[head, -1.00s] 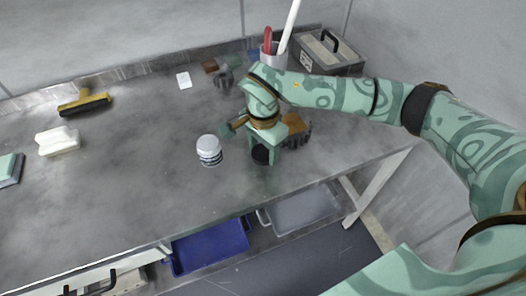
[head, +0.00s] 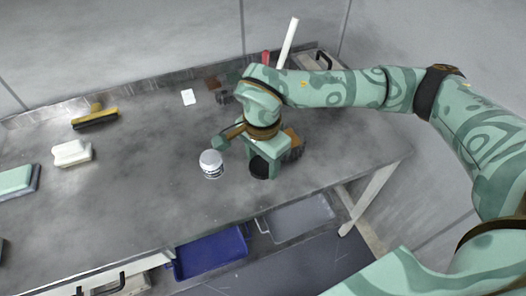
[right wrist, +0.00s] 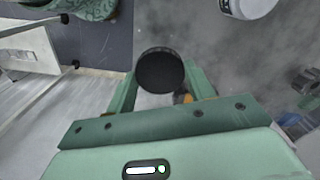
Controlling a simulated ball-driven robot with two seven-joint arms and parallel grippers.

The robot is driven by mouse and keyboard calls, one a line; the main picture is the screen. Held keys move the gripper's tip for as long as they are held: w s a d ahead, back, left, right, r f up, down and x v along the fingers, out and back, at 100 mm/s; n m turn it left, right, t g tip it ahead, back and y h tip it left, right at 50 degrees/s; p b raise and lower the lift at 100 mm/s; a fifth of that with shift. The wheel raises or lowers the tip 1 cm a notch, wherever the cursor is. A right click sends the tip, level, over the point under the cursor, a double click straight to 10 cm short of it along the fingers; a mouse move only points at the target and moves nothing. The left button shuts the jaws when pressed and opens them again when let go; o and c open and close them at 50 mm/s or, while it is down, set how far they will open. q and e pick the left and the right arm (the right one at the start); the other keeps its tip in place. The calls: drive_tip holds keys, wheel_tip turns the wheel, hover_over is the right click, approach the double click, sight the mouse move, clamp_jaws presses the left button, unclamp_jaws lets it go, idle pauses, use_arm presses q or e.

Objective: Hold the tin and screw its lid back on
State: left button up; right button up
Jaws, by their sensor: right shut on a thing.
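A small white tin (head: 211,165) with a dark label band and a pale top stands upright on the grey table, left of my right gripper (head: 262,168). Its edge also shows at the top of the right wrist view (right wrist: 245,6). The right gripper is shut on a black round thing (right wrist: 160,71), low over or at the table. The thing looks like a lid, but I cannot tell for sure. It is apart from the white tin. My left gripper is not in view.
A brown and black brush (head: 293,143) lies close behind the right gripper. A yellow squeegee (head: 95,120), a white block (head: 71,153) and a green pad (head: 17,180) lie at left. A white card (head: 188,97) lies farther back. A blue tray (head: 210,252) sits below the table. The table's middle left is clear.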

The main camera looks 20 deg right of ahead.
drive_tip(key=s+a+r+p, duration=0.1)
drive_tip(key=s+a+r, duration=0.1)
drive_tip(key=s, duration=0.4)
drive_tip(key=shift+s+a+r, duration=0.3)
drive_tip(key=shift+s+r, duration=0.1)
drive_tip(key=shift+r, duration=0.1)
